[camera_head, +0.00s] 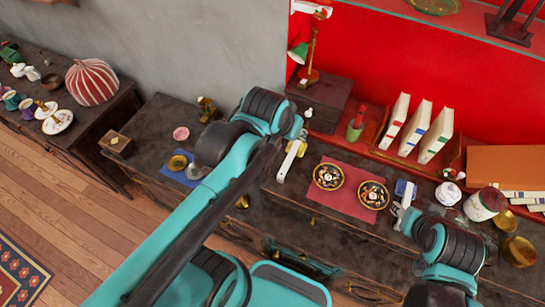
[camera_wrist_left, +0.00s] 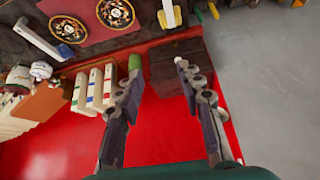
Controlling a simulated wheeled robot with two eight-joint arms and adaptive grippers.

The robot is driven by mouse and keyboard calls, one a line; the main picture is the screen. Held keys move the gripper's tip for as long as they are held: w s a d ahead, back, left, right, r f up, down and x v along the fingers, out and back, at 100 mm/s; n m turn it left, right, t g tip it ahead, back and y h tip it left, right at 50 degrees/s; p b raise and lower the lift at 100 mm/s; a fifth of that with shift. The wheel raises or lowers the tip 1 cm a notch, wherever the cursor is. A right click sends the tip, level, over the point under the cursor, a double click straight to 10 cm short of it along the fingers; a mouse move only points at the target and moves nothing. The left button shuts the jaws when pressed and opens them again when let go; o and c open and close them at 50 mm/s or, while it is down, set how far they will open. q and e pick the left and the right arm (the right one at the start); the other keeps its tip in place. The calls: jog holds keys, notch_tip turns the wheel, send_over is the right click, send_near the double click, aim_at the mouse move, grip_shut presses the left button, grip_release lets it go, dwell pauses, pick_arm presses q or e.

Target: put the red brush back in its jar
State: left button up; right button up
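The green jar also shows in the left wrist view (camera_wrist_left: 134,62), close to the tip of one finger. My left gripper (camera_wrist_left: 158,70) is open, its fingers spread with nothing seen between them. In the head view, my left arm largely hides this gripper. My right gripper (camera_head: 402,206) is near a blue block at the right; its fingers are too small to read.
A dark box (camera_head: 320,104) stands beside the green jar. White books (camera_head: 416,127) stand in a rack to its right. Two patterned bowls (camera_head: 328,176) sit on a red mat (camera_head: 345,202) in front.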

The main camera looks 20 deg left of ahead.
pick_arm(q)
jog(key=s+a+f, duration=0.2)
jog(key=s+f, duration=0.2)
jog(key=s, duration=0.3)
jog(key=shift+s+f+n+t, duration=0.15)
jog(key=shift+s+n+t, duration=0.05)
jog(key=shift+n+t, duration=0.1)
notch_tip(320, 180, down, 12)
jog(key=b, duration=1.2)
